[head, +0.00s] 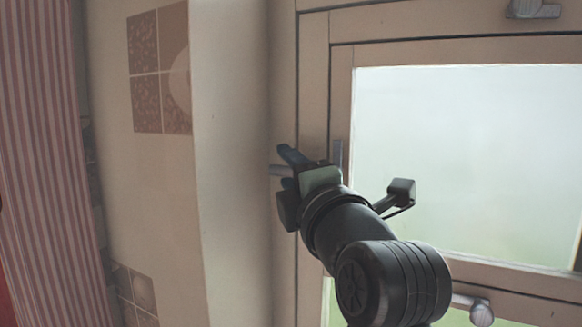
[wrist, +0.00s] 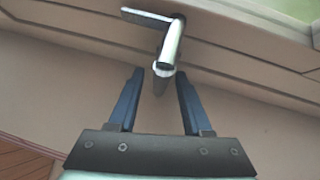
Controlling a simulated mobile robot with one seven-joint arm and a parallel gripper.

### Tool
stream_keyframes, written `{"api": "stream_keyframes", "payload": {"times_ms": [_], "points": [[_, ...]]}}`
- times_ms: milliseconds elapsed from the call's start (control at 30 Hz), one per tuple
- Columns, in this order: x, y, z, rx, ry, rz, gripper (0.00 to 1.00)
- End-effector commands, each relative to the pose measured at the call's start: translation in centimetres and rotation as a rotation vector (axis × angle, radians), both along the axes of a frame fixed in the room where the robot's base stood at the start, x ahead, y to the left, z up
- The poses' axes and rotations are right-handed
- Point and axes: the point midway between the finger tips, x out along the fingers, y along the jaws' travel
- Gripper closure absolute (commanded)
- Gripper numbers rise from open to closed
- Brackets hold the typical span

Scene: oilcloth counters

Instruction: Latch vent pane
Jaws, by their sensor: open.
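The vent pane (head: 470,160) is a pale frosted pane in a beige frame and appears closed. A grey metal handle (head: 280,171) on the frame's left side points left, away from the glass; its upright plate (head: 338,153) shows beside my gripper. In the wrist view the handle (wrist: 172,46) is a bright bent lever with its free end near the fingertips. My gripper (head: 288,167) is open, with its dark blue fingers (wrist: 160,76) on either side of the lever's end. A gap shows on both sides. My wrist hides part of the handle in the head view.
A second handle (head: 475,308) sits on the lower rail and another metal fitting (head: 533,9) at the top right. A wall with brown tiles (head: 146,100) stands close on the left, and a red striped curtain (head: 45,150) hangs beyond it.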

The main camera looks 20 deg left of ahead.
Motion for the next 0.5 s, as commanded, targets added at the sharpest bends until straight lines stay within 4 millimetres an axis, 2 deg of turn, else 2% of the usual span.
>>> {"api": "stream_keyframes", "payload": {"times_ms": [67, 333, 500], "points": [[-0.02, -0.01, 0.01, 0.000, 0.000, 0.000, 0.51], [-0.04, -0.02, 0.02, 0.001, 0.001, 0.000, 0.99], [-0.05, -0.03, 0.02, 0.001, 0.001, 0.000, 1.00]]}}
